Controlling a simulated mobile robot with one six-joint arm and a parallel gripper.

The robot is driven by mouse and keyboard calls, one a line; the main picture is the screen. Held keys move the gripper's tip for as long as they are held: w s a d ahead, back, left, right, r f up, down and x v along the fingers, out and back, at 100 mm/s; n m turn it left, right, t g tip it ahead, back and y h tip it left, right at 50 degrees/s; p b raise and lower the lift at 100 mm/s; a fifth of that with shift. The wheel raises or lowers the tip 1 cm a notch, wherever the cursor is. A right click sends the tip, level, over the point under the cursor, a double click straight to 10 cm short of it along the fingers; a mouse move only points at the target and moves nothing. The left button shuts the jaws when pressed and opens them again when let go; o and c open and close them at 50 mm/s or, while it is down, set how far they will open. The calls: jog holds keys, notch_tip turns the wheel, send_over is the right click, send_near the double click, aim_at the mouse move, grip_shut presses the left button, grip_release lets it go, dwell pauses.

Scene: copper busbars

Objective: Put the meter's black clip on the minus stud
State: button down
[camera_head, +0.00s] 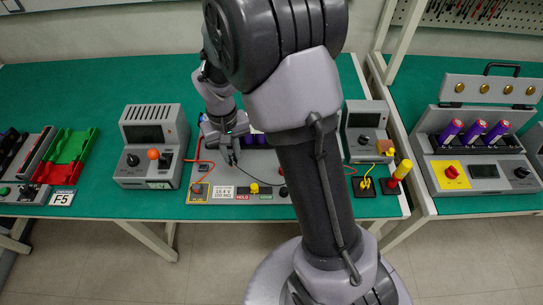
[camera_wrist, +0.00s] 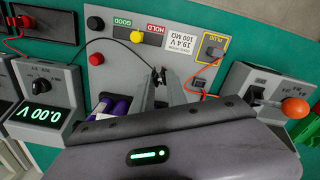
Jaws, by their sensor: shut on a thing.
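My gripper (camera_wrist: 160,76) is over the grey panel (camera_wrist: 125,70), its fingers close together on a small black clip (camera_wrist: 158,74). A thin black lead (camera_wrist: 124,46) curves away from the clip across the panel. In the head view my gripper (camera_head: 230,158) is left of my arm, low over the panel. The grey meter (camera_wrist: 40,108) reads 0.00 V in the wrist view; in the head view it stands right of my arm (camera_head: 361,122). I cannot tell which fitting is the minus stud; the clip's exact contact with anything is hidden.
The panel carries a black knob (camera_wrist: 95,23), a red knob (camera_wrist: 96,59), a yellow knob (camera_wrist: 137,37) and purple cells (camera_wrist: 119,108). An orange cable (camera_wrist: 207,92) runs to the yellow-framed PLUG area (camera_wrist: 211,47). A grey box with an orange ball (camera_head: 152,154) stands left.

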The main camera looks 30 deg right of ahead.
jog(key=shift+w+a+r+m+p, duration=0.15)
jog(key=shift+w+r+m+p, duration=0.65)
jog(key=shift+w+r+p, duration=1.2)
jog(key=shift+w+a+r+m+p, duration=0.2)
jog(key=shift+w+r+m+p, duration=0.7)
jog(key=shift+w+p, duration=2)
jog(key=shift+w+a+r+m+p, duration=0.15)
jog(key=shift+w+r+m+p, duration=0.55)
jog(key=shift+w+r+p, duration=1.75)
jog(key=shift+w+f+b, duration=0.85)
jog(key=shift+f+b, duration=0.15)
jog(key=shift+f, duration=0.05)
jog(key=shift+f+b, duration=1.05)
jog(key=shift+f, duration=0.55)
jog(key=shift+f, duration=0.2)
jog(key=c, duration=1.3)
grip_release()
jog(key=shift+o, duration=0.2)
